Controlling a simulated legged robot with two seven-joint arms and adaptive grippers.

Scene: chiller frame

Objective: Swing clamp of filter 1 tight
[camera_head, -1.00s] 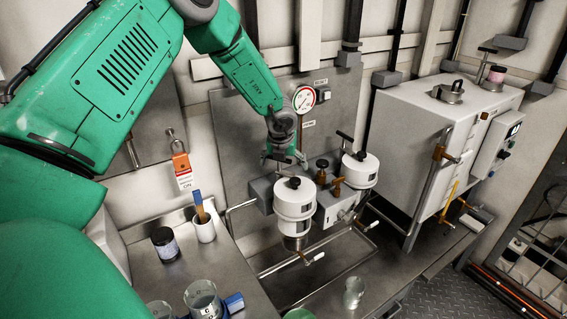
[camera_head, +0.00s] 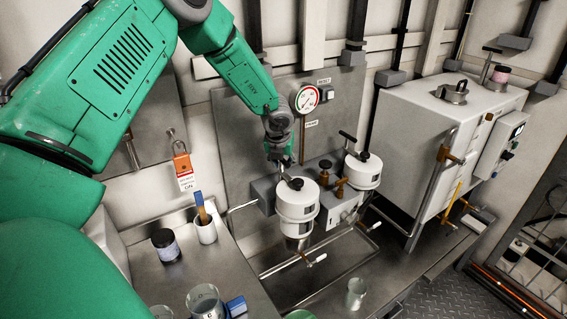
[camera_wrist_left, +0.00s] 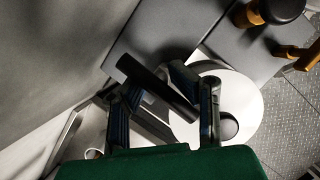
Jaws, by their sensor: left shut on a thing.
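Two white filter housings hang from a grey wall block: the nearer left one (camera_head: 297,205) and the right one (camera_head: 362,172). My left gripper (camera_head: 279,158) is just behind and above the left housing's lid. In the wrist view my left gripper (camera_wrist_left: 158,90) is shut on a black bar-shaped clamp handle (camera_wrist_left: 150,78), which lies slantwise between its fingers. The handle reaches over the edge of the white round lid (camera_wrist_left: 240,105), which has a black knob. In the head view my gripper mostly hides this handle. The right housing's black clamp handle (camera_head: 347,136) is in plain sight.
Brown-knobbed valves (camera_head: 325,176) stand between the housings. A pressure gauge (camera_head: 305,98) is on the panel above. A large white cabinet (camera_head: 420,135) stands to the right. A jar, a brush cup and beakers (camera_head: 203,300) stand on the left bench.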

